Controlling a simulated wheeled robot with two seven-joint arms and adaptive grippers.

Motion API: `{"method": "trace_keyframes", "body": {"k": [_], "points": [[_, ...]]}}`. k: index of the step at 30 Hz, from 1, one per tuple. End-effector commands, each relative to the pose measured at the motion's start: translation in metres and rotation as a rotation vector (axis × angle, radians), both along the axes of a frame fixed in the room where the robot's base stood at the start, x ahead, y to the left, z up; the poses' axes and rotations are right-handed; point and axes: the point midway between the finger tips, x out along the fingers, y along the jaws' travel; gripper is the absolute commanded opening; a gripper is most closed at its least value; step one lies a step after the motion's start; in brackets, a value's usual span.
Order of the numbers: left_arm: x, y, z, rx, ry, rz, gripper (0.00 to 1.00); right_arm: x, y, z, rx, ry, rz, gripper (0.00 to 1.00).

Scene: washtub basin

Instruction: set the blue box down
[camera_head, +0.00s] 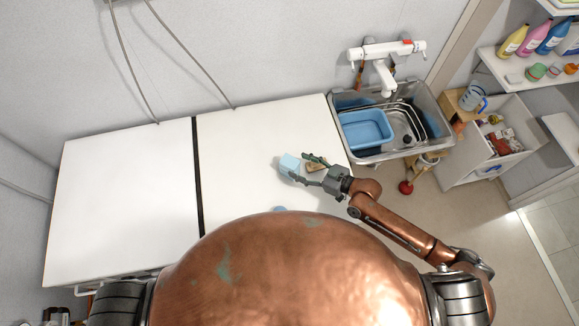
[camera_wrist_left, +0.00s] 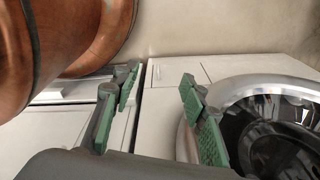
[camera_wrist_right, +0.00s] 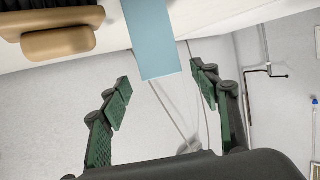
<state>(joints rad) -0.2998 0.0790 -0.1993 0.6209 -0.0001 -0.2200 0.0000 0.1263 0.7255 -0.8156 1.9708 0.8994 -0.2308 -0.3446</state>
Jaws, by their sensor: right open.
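The blue box (camera_head: 289,163) is a small light-blue block on the white worktop (camera_head: 245,140), towards its right part. My right gripper (camera_head: 300,168) is open at the box, its fingers pointing left. In the right wrist view the box (camera_wrist_right: 152,38) shows between and just beyond the spread fingertips (camera_wrist_right: 160,78), with visible gaps on both sides. It appears to rest on the worktop. My left gripper (camera_wrist_left: 158,80) is open and empty in the left wrist view, in front of white cabinet fronts and a round machine door. It is hidden in the head view.
A wooden brush (camera_wrist_right: 58,42) lies beside the box, close to my right gripper. A sink (camera_head: 375,155) holding a blue basin (camera_head: 364,130) stands to the right. The worktop's left half is clear.

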Motion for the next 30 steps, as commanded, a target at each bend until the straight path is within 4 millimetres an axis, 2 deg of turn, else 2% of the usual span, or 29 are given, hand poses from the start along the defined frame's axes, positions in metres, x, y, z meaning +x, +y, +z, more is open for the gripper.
{"method": "trace_keyframes", "body": {"k": [9, 13, 20, 30], "points": [[0.001, 0.001, 0.016, 0.001, -0.001, 0.000, 0.40, 0.020, 0.036, -0.013, 0.001, 0.000, 0.000, 0.57], [0.001, 0.001, 0.017, 0.001, -0.001, -0.001, 0.40, 0.024, 0.043, -0.018, -0.001, -0.001, 0.000, 0.57], [0.000, 0.001, 0.017, 0.001, 0.000, -0.001, 0.40, 0.025, 0.043, -0.019, -0.001, 0.000, 0.000, 0.57], [0.000, 0.001, 0.017, 0.001, 0.000, -0.002, 0.40, 0.025, 0.043, -0.019, -0.001, 0.000, 0.000, 0.34]]}}
